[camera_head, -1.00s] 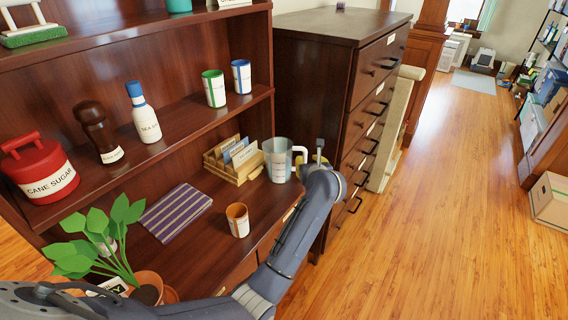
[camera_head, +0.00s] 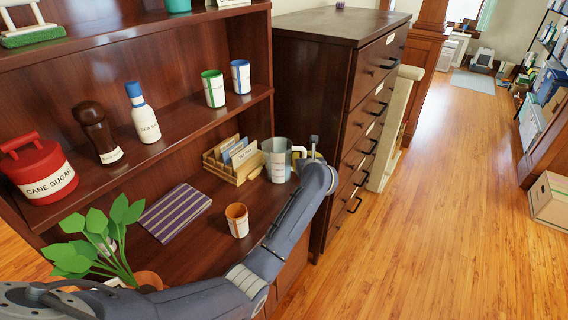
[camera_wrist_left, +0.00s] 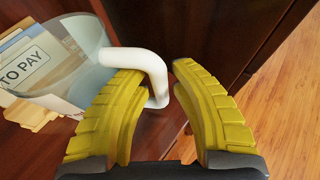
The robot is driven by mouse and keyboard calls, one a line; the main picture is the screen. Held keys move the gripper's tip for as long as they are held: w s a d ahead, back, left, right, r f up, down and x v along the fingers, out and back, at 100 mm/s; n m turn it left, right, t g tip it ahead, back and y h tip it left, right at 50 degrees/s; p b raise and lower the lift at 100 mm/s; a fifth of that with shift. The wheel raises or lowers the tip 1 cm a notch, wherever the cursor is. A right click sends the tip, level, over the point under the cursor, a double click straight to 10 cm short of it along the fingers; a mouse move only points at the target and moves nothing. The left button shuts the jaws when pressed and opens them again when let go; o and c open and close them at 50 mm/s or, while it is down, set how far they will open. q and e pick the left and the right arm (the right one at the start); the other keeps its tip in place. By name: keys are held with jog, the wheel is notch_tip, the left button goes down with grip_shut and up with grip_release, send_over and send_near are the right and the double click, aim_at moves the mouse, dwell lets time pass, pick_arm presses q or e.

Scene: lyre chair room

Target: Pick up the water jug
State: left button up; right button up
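The water jug (camera_head: 277,163) is a clear, greyish container with a white handle, standing upright at the right end of the desk shelf. In the left wrist view its clear body (camera_wrist_left: 82,45) is at the upper left. Its white handle (camera_wrist_left: 150,62) reaches toward the gap between the yellow fingers. My left gripper (camera_wrist_left: 155,70) is open, with the handle at its fingertips and partly behind the left finger. In the head view the left gripper (camera_head: 312,152) is right beside the handle and largely hidden by my wrist. My right gripper is not in view.
A wooden letter holder (camera_head: 236,170) stands just left of the jug. An orange cup (camera_head: 237,220), a striped notebook (camera_head: 175,212) and a potted plant (camera_head: 100,245) are further left. A dark drawer cabinet (camera_head: 320,85) stands to the right. The floor at right is open.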

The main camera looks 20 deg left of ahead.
pick_arm(q)
grip_shut()
jog(key=shift+r, duration=0.1)
dwell(0.4)
